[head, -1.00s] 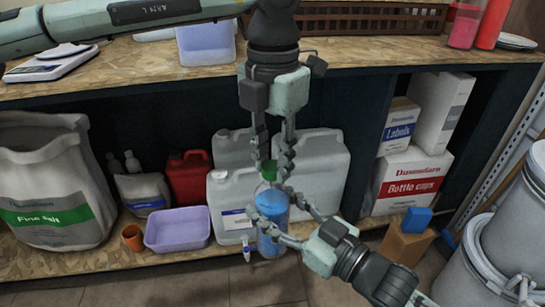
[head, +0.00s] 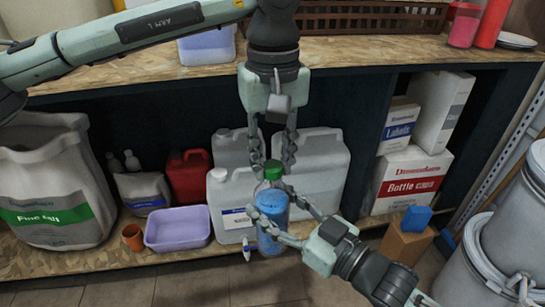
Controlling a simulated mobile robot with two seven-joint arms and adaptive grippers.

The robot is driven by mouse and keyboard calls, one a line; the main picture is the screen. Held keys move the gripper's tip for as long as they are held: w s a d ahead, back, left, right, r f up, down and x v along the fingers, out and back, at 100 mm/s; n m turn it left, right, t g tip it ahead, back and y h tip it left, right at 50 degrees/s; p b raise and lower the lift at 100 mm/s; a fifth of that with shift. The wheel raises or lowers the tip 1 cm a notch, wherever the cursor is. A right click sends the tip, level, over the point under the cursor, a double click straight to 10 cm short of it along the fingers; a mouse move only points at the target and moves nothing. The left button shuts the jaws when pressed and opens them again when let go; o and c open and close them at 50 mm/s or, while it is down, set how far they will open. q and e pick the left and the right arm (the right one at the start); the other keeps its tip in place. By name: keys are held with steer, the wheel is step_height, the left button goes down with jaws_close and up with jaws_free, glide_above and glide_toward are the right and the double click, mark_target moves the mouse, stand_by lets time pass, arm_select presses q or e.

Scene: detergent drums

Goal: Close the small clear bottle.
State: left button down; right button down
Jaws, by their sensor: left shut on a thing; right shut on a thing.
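The small clear bottle (head: 271,207) holds blue liquid and stands upright in the middle of the head view. A green cap (head: 273,171) is at its mouth; whether it is fully tight I cannot tell. My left gripper (head: 273,172) points straight down from above, its fingers shut on the cap and partly covering it. My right gripper (head: 267,220) comes from the lower right and is shut around the bottle's body, one finger on the near side and the other partly behind it.
White jugs (head: 315,160) stand on the lower shelf close behind the bottle. A lilac tub (head: 178,229), an orange cup (head: 132,238) and a red canister (head: 189,178) are to the left. Cardboard boxes (head: 412,181) and grey drums (head: 507,232) are to the right.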

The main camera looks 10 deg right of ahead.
arm_select(q)
steer(key=c, duration=1.1)
jaws_free()
step_height(320, 180, up, 12)
steer(key=shift+r, duration=0.1)
